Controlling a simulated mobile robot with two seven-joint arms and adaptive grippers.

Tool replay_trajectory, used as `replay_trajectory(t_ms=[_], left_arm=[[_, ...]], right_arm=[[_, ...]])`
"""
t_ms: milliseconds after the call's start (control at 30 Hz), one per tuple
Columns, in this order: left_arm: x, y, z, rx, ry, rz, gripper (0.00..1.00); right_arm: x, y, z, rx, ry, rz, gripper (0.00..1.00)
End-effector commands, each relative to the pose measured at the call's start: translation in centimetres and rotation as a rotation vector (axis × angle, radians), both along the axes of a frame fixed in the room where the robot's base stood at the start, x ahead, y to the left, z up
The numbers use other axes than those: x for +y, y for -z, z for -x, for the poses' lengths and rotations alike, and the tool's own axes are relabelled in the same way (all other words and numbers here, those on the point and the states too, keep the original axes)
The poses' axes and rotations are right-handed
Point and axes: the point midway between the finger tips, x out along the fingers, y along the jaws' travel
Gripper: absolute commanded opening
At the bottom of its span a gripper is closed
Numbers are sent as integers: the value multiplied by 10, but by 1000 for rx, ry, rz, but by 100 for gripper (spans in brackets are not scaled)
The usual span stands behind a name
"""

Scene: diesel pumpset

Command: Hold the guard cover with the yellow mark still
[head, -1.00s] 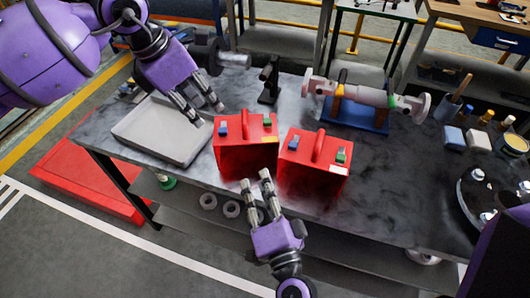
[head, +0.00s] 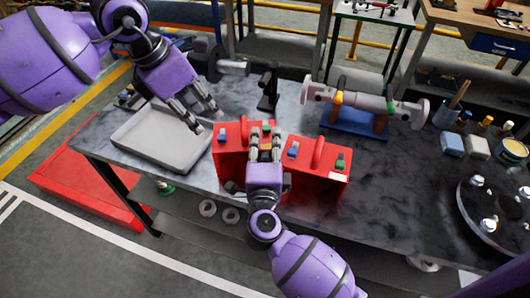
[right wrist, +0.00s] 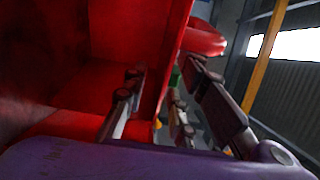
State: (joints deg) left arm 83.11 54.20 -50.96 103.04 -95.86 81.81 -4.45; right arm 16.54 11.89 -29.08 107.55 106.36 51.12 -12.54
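Two red guard covers with top handles stand side by side on the bench. The left cover (head: 229,166) is the one that showed a yellow mark; my right arm now hides that mark in the head view. The right cover (head: 325,183) bears a white mark. My right gripper (head: 265,143) is at the left cover's right end, its fingers apart. In the right wrist view a red wall (right wrist: 150,60) shows between the fingers; firm contact cannot be told. My left gripper (head: 208,121) is open and empty, above the tray's right edge.
A grey tray (head: 128,139) lies left of the covers. A pipe piece on a blue stand (head: 352,122) is behind to the right, and a black stand (head: 268,88) is behind. A round flange (head: 495,210) lies far right. The bench between is clear.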

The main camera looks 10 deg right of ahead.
Motion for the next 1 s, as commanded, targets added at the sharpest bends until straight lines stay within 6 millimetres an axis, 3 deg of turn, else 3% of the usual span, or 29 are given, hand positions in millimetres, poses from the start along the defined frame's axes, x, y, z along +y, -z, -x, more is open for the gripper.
replay_trajectory(t_ms=[167, 467, 667, 1000], left_arm=[[0, 0, 0, 0, 0, 0, 31], [0, 0, 0, 0, 0, 0, 31], [0, 0, 0, 0, 0, 0, 31], [0, 0, 0, 0, 0, 0, 31]], right_arm=[[-3, 0, -13, -1, -1, 0, 25], [-4, 0, -15, 0, -1, 0, 25], [-4, 0, -15, 0, -1, 0, 0], [-4, 0, -15, 0, -1, 0, 0]])
